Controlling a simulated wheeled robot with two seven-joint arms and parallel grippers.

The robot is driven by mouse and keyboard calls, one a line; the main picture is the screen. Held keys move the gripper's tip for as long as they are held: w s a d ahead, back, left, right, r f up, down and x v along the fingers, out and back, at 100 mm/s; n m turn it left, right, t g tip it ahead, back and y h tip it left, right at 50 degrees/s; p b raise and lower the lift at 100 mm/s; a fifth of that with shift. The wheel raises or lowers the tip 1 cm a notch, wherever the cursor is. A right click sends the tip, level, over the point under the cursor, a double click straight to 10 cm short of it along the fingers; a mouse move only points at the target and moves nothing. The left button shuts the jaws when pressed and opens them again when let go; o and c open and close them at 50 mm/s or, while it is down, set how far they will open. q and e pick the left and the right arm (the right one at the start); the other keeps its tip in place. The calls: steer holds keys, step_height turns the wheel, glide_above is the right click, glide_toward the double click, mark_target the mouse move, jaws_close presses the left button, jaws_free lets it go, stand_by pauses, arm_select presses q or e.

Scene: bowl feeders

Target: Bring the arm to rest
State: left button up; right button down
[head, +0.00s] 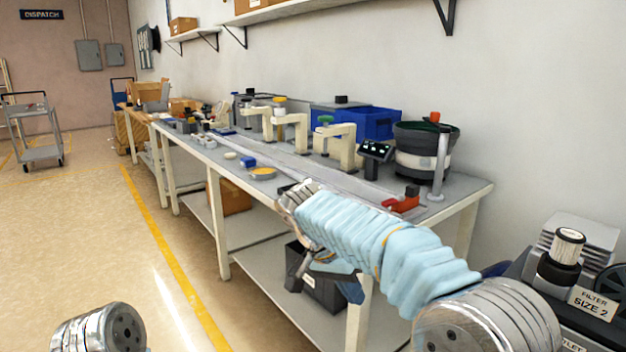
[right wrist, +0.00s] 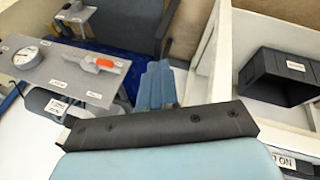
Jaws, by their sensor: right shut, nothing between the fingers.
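My right arm, in a pale blue sleeve (head: 375,240), reaches from the lower right of the head view across the front of the workbench (head: 480,190). Its wrist bends down, and my right gripper (head: 352,293) hangs in front of the bench, below the bench top. The right wrist view shows its blue fingers (right wrist: 160,85) together, with nothing between them. A round metal joint of mine shows at the lower left of the head view; my left gripper is not in view.
A black bin (head: 318,290) stands on the bench's lower shelf behind the gripper; it also shows in the right wrist view (right wrist: 280,83). A bowl feeder (head: 415,165) and a red clamp-like piece (head: 402,204) are on the bench top. Open floor (head: 80,240) lies left.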

steer(key=s+d+f+n+g+y, duration=0.1)
steer(key=s+f+n+y, duration=0.15)
steer(key=f, duration=1.35)
steer(key=s+d+f+n+g+y, duration=0.1)
steer(key=s+f+n+y, duration=0.15)
steer(key=f, duration=1.25)
steer(key=s+d+f+t+y, duration=0.1)
steer(key=s+f+y, duration=0.3)
steer(key=s+f, duration=0.9)
steer(key=s+t, duration=0.1)
steer(key=s, duration=0.2)
steer(key=shift+s+d+n+y, duration=0.25)
steer(key=shift+s+n+y, duration=0.05)
